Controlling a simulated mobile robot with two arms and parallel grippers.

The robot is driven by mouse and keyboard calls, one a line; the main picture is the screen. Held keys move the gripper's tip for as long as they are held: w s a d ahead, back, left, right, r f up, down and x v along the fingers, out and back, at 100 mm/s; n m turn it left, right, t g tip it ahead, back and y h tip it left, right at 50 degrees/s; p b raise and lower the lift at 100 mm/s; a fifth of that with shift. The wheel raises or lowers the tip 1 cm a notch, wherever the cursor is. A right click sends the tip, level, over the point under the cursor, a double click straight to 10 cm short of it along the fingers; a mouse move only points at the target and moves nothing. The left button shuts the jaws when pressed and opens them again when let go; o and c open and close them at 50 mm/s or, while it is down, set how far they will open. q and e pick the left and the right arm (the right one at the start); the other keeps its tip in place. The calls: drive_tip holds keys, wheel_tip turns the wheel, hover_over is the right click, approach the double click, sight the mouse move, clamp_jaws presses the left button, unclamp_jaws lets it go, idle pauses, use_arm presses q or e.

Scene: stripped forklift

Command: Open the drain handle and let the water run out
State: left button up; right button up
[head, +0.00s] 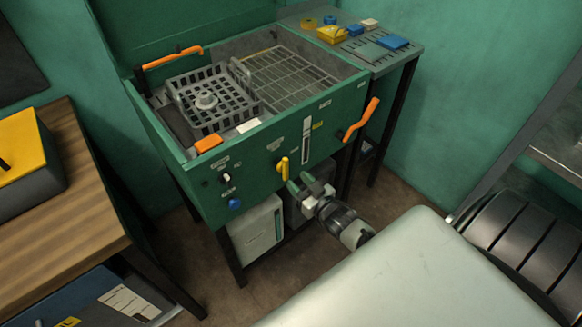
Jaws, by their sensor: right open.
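The green wash tank (258,161) stands at the centre, with its control panel facing me. A small yellow handle (283,168), which looks like the drain handle, stands roughly upright low on that front panel. My right gripper (298,183) is open, its green-tipped fingers just right of and slightly below the yellow handle. Whether a finger touches the handle I cannot tell. No water can be made out in the tank, and no outflow shows. My left gripper is not in view.
Orange handles stick out at the tank's right (361,119) and back left (172,58). A grey basket (212,97) sits inside. A side table (390,47) holds small parts. A wooden bench (65,200) stands left. A white container (257,232) is below the tank.

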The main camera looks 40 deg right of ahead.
drive_tip(key=s, duration=0.6)
drive_tip(key=shift+s+d, duration=0.15)
drive_tip(key=shift+d, duration=0.1)
drive_tip(key=s+a+f+g, duration=0.1)
drive_tip(key=s+f+g, duration=0.25)
drive_tip(key=f, duration=0.45)
drive_tip(key=s+a+f+g+h, duration=0.1)
drive_tip(key=s+a+f+g, duration=0.1)
drive_tip(key=s+f, duration=0.45)
drive_tip(key=s+a+f+g, duration=0.1)
drive_tip(key=s+f+g, duration=0.2)
drive_tip(key=f, duration=0.7)
drive_tip(key=s+a+f+g, duration=0.2)
drive_tip(key=s+f, duration=0.1)
drive_tip(key=s, duration=0.4)
drive_tip(key=s+a+f+n+g, duration=0.1)
drive_tip(key=s+a+f+g, duration=0.1)
drive_tip(key=s, duration=0.5)
drive_tip(key=s+a+f+g, duration=0.2)
drive_tip(key=s+f+g, duration=0.2)
drive_tip(key=s, duration=0.3)
drive_tip(key=shift+a+f+n, duration=0.15)
drive_tip(key=shift+f+n, duration=0.15)
drive_tip(key=shift+f, duration=0.55)
drive_tip(key=shift+g, duration=0.25)
idle(1.5)
